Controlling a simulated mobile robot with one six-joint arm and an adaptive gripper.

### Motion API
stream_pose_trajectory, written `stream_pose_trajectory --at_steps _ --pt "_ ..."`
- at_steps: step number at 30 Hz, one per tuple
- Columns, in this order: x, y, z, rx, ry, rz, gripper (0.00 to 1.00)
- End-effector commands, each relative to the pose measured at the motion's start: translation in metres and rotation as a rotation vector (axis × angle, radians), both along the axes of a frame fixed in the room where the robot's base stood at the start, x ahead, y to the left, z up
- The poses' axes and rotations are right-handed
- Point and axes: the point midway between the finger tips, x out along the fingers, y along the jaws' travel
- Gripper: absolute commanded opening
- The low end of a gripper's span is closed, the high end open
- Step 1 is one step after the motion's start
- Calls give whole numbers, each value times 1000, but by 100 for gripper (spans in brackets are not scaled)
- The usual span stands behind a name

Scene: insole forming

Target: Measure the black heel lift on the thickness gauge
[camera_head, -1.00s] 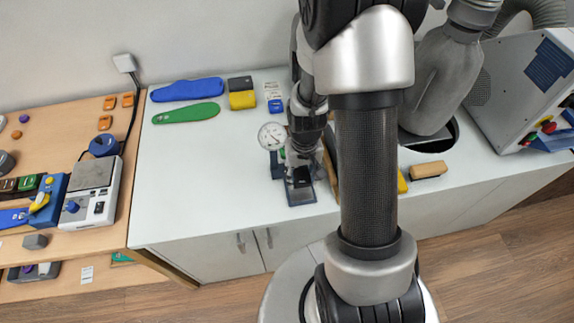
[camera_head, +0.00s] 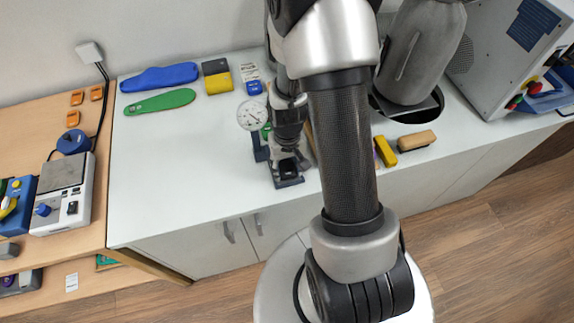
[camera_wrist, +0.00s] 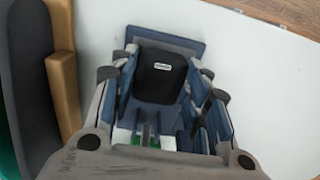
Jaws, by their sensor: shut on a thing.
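The thickness gauge shows its round white dial (camera_head: 250,115) and dark blue-grey base (camera_head: 287,182) on the white counter. My gripper (camera_head: 288,158) points down at the gauge, just right of the dial and low over the base. In the wrist view, the black heel lift (camera_wrist: 160,74), with a small pale label, sits between the fingers of my gripper (camera_wrist: 162,90), which is shut on it. A blue-grey plate (camera_wrist: 188,43) shows behind the lift. I cannot tell whether the lift touches the base. My arm hides part of the gauge.
Blue (camera_head: 160,77) and green (camera_head: 160,102) insoles, plus a black block (camera_head: 214,67) and a yellow block (camera_head: 218,84), lie at the back left. A yellow piece (camera_head: 385,152) and a tan block (camera_head: 416,141) lie right of my arm. The counter's left part is clear.

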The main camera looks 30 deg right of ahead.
Motion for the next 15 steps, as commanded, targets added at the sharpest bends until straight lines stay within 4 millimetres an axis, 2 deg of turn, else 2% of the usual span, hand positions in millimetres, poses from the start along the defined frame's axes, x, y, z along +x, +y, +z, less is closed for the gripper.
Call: stream_pose_trajectory --at_steps 8,9,15 --pt "0 0 -1 0 -1 0 14" --pt "0 0 -1 0 -1 0 45" --pt "0 0 -1 0 -1 0 58"
